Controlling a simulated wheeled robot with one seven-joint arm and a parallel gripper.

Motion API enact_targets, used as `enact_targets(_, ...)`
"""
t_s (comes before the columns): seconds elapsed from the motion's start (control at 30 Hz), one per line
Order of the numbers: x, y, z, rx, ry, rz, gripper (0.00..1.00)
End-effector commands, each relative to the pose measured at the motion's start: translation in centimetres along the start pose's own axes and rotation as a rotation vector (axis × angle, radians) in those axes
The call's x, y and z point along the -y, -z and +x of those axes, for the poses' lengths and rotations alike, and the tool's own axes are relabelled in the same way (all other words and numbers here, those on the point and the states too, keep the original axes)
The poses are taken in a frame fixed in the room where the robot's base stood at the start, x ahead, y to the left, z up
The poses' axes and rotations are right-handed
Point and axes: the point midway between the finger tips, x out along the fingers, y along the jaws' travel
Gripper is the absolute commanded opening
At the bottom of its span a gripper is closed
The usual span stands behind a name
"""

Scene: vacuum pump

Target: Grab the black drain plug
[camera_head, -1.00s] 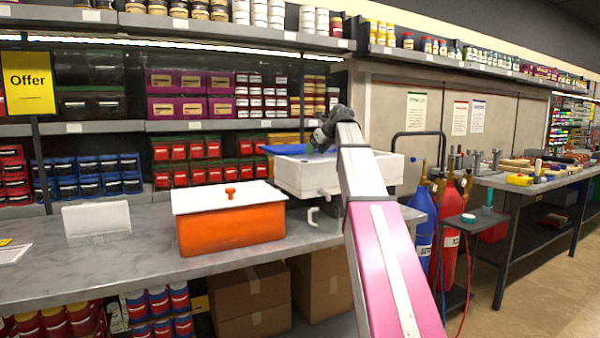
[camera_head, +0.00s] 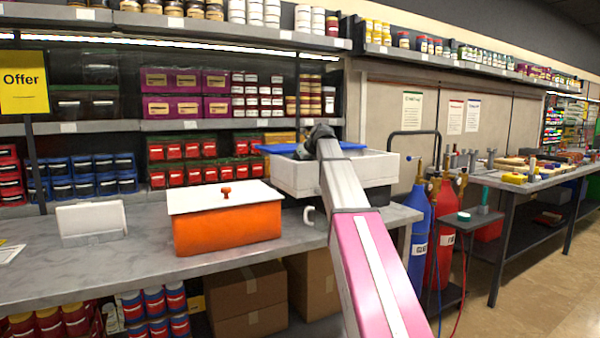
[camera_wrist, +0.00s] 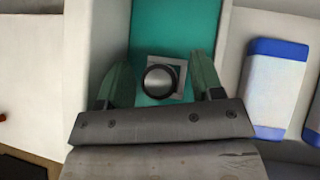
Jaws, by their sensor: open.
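A round plug-like piece (camera_wrist: 160,82) with a black rim and a grey, shiny top shows in the wrist view. It sits on a pale square patch on a teal surface (camera_wrist: 150,30). My gripper (camera_wrist: 159,62) is open, with one green finger on each side of this piece and a visible gap to each. I cannot tell the height of the fingers above it. In the head view, the end of my arm is over a white tub (camera_head: 297,178) on the counter. My fingers and the plug are hidden there.
Pale walls flank the teal surface in the wrist view, with a blue-and-white block (camera_wrist: 275,85) at the right. An orange box with a white lid (camera_head: 228,225) stands left of the tub. Blue (camera_head: 420,225) and red (camera_head: 442,240) gas cylinders stand at the right.

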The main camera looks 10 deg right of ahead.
Motion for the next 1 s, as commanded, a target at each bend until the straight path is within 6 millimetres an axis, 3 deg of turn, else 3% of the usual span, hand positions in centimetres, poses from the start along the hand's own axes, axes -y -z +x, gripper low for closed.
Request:
enact_targets(0.1, 0.0, 0.0, -0.1, 0.0, 0.0, 0.0, 0.61)
enact_targets(0.27, 0.0, 0.0, -0.1, 0.0, 0.0, 0.0, 0.09)
enact_targets(0.3, 0.0, 0.0, -0.1, 0.0, 0.0, 0.0, 0.06)
enact_targets(0.67, 0.1, -0.5, -0.5, 0.001, 0.0, 0.0, 0.06)
enact_targets(1.0, 0.1, -4.9, -4.7, 0.001, 0.001, -0.001, 0.06)
